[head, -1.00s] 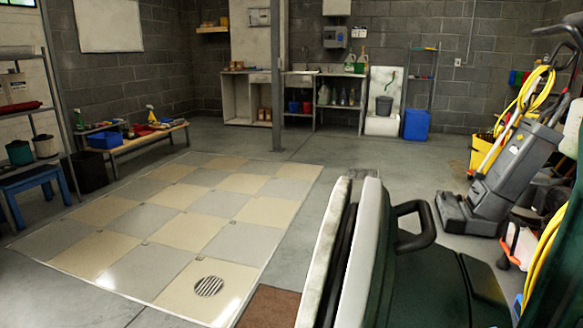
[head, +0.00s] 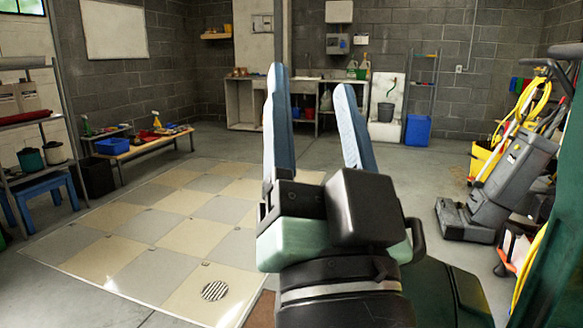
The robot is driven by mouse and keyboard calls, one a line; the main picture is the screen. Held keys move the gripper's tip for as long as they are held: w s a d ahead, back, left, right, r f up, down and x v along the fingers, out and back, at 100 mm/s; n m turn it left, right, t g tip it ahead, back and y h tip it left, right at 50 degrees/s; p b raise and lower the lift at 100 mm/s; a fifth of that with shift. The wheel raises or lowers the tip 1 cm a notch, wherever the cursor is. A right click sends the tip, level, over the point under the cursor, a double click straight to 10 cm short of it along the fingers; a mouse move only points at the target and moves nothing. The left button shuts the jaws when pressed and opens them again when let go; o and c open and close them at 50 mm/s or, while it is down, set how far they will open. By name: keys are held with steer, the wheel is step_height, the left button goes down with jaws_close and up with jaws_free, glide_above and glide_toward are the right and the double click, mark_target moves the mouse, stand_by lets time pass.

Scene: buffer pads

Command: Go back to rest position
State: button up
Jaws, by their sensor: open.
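My gripper (head: 312,125) stands upright in the middle of the head view, its two blue-grey fingers pointing up and apart. It is open, and nothing shows between the fingers. The black wrist below it hides part of the green machine (head: 455,290) with a black handle. Two pale pads seen on that machine earlier are not visible now behind my gripper.
A grey floor machine (head: 510,180) stands at right. Grey floor (head: 430,170) is clear in between.

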steer(key=s+a+r+n+t+h+p, duration=0.15)
steer(key=s+r+n, duration=0.3)
steer(key=r, duration=0.45)
step_height(320, 180, up, 36)
steer(key=m+p, duration=0.1)
steer(key=p, duration=3.6)
steer(key=shift+a, duration=0.2)
steer(key=shift+w, duration=0.1)
